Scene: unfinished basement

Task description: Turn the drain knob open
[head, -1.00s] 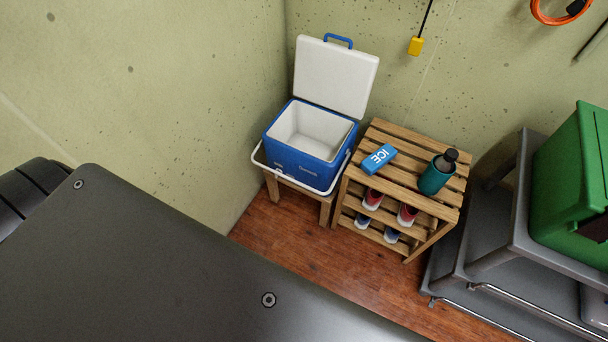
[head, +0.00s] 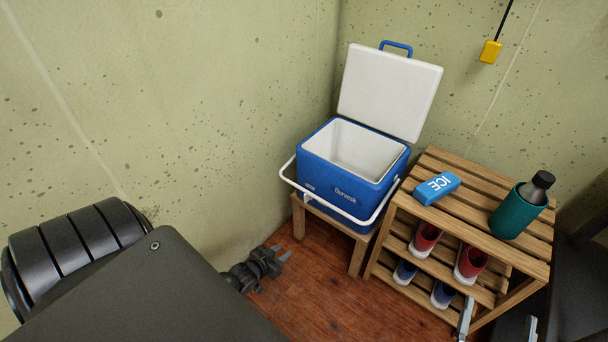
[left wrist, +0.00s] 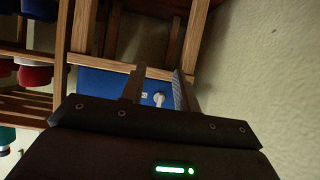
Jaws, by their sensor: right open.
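A blue cooler (head: 330,178) with its white lid (head: 392,92) raised stands on a wooden stool (head: 356,258). In the left wrist view, the cooler's blue side (left wrist: 98,84) shows with a small white drain knob (left wrist: 159,99) on it. My left gripper (head: 281,252) is open and empty, low to the left of the stool; its two fingers (left wrist: 158,72) frame the knob in the wrist view, apparently without touching it. The knob is hidden in the head view. My right gripper (head: 500,310) is open at the lower right, in front of the rack, partly cut off.
A slatted wooden rack (head: 480,190) right of the cooler holds a blue ice pack (head: 437,188), a teal bottle holder (head: 517,214) and red and blue shoes (head: 425,239). Concrete walls close in behind and left. The wooden floor (head: 310,295) before the stool is clear.

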